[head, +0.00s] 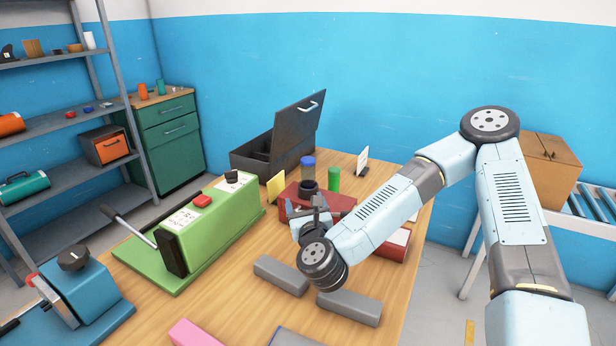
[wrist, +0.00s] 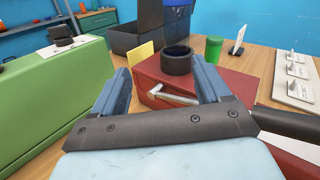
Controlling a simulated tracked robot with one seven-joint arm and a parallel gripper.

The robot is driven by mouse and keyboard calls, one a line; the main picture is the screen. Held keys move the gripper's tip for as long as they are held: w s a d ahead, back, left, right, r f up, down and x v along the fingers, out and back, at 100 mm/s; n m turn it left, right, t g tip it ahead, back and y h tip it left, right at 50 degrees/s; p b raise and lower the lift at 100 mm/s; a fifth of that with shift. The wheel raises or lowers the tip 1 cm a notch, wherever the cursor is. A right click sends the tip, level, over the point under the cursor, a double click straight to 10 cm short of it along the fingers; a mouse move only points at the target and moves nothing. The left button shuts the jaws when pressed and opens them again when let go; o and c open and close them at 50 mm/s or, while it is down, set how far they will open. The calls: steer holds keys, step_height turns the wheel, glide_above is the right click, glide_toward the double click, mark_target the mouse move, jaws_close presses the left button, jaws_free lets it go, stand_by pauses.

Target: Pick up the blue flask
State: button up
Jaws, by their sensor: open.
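The blue flask (head: 308,163) stands upright on the table behind a red box, in front of the dark open case. In the wrist view the blue flask (wrist: 178,22) shows at the top, partly cut off by the frame edge and partly hidden by a black ring-shaped piece (wrist: 177,62). My gripper (wrist: 165,78) is open, with its two blue-grey fingers apart and nothing held between them. In the head view my gripper (head: 316,208) is over the red box, in front of the flask and apart from it.
The red box (head: 290,200) bears the black ring-shaped piece. A green cylinder (head: 334,179) stands just right of the flask. The dark case (head: 262,152), a yellow card (head: 276,188) and a green machine (head: 215,225) stand nearby. Grey blocks (head: 350,308) lie in front.

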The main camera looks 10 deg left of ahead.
mark_target(307, 183)
steer(key=w, duration=0.3)
steer(key=w+m, duration=0.1)
steer(key=w, duration=0.2)
steer(key=w+m+h, duration=0.1)
steer(key=w, duration=0.2)
steer(key=shift+a+r, duration=0.1)
steer(key=shift+a, duration=0.3)
steer(key=shift+d+r+x, duration=0.1)
steer(key=shift+x, duration=0.75)
steer(key=shift+d+r+x, duration=0.15)
steer(key=shift+x, duration=0.7)
steer(key=shift+d+r+x, duration=0.1)
steer(key=shift+x, duration=0.75)
steer(key=shift+w, duration=0.1)
steer(key=c, duration=1)
steer(key=shift+c, duration=0.6)
steer(key=shift+r, duration=0.15)
